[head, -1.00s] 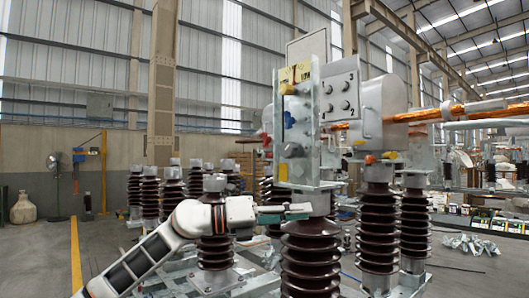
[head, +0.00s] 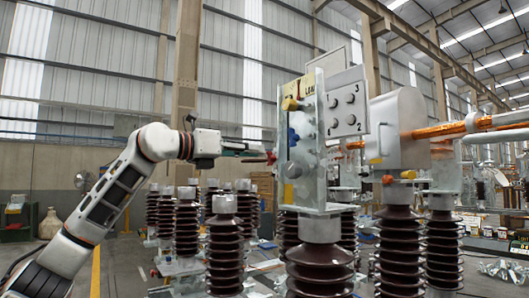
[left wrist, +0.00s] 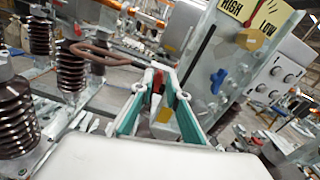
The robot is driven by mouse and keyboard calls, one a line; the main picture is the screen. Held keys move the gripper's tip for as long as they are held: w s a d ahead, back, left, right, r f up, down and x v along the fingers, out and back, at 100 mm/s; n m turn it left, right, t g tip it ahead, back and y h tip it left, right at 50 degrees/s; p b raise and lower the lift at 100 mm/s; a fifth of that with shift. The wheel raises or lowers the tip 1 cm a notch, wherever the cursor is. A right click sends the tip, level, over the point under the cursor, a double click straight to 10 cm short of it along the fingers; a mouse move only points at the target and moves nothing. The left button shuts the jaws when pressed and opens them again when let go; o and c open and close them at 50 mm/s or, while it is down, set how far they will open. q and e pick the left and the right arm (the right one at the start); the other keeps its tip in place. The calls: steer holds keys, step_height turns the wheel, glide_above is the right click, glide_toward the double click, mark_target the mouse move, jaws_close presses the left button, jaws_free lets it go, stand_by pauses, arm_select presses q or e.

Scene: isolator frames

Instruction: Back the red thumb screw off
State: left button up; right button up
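The red thumb screw (head: 271,157) shows at the left edge of the upright metal plate (head: 311,150). My left gripper (head: 252,152) reaches toward it from the left, its tips close beside the red part. In the left wrist view, the teal fingers (left wrist: 164,84) stand apart. The red screw (left wrist: 157,82) shows between them, nearer the left finger. I cannot tell whether either finger touches it. A blue knob (head: 293,136) sits on the plate and also shows in the left wrist view (left wrist: 218,80). My right gripper is not in view.
A yellow knob (head: 290,104) is above the blue one on the plate. A grey panel with numbered knobs (head: 345,103) stands to the right. Brown ribbed insulators (head: 320,270) stand below. A brown bent rod (left wrist: 105,53) lies left of the fingers.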

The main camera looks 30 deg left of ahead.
mark_target(271, 158)
arm_select(q)
steer(key=x, duration=0.3)
steer(key=shift+w+d, duration=0.25)
steer(key=shift+w, duration=0.1)
steer(key=shift+f, duration=0.1)
jaws_close()
